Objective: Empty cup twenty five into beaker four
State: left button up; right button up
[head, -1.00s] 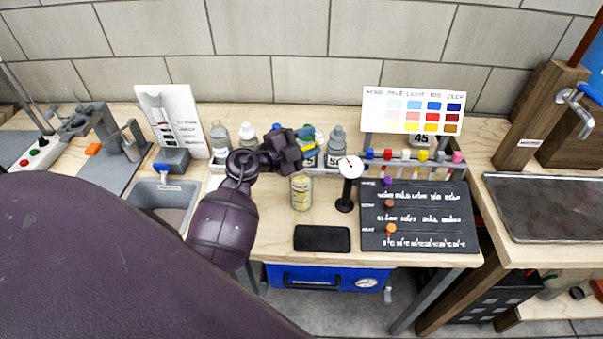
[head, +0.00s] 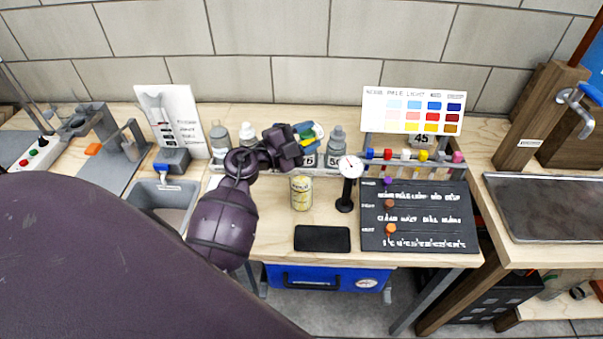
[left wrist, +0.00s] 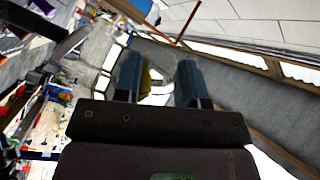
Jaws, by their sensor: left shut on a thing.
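My left gripper (head: 303,135) is raised over the back of the bench, in front of the bottle row. It also shows in the left wrist view (left wrist: 158,85), with its two blue-grey fingers apart around a pale, partly yellow thing (left wrist: 158,97). That thing looks like a small clear cup, but most of it is hidden and no number shows on it. In the head view yellow, green and blue patches show at the fingers; I cannot tell which belong to the held thing. I cannot make out a beaker marked four. My right gripper is not in view.
Bottles (head: 337,141) stand behind the gripper. A sink (head: 170,196) is at left. Bare wood surrounds the can.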

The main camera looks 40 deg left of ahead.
pick_arm(q)
jog(key=shift+r, duration=0.25)
jog(key=shift+r, duration=0.1)
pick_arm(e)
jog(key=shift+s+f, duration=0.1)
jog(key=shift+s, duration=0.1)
pick_arm(q)
jog(key=shift+r+t, duration=0.25)
jog(key=shift+t, duration=0.05)
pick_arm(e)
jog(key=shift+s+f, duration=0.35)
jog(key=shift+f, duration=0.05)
pick_arm(q)
jog(key=shift+s+r+t+b, duration=0.1)
jog(key=shift+r+t+b, duration=0.2)
jog(key=shift+b, duration=0.1)
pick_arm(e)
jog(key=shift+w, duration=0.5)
pick_arm(q)
jog(key=shift+r+h, duration=0.1)
jog(key=shift+h, duration=0.2)
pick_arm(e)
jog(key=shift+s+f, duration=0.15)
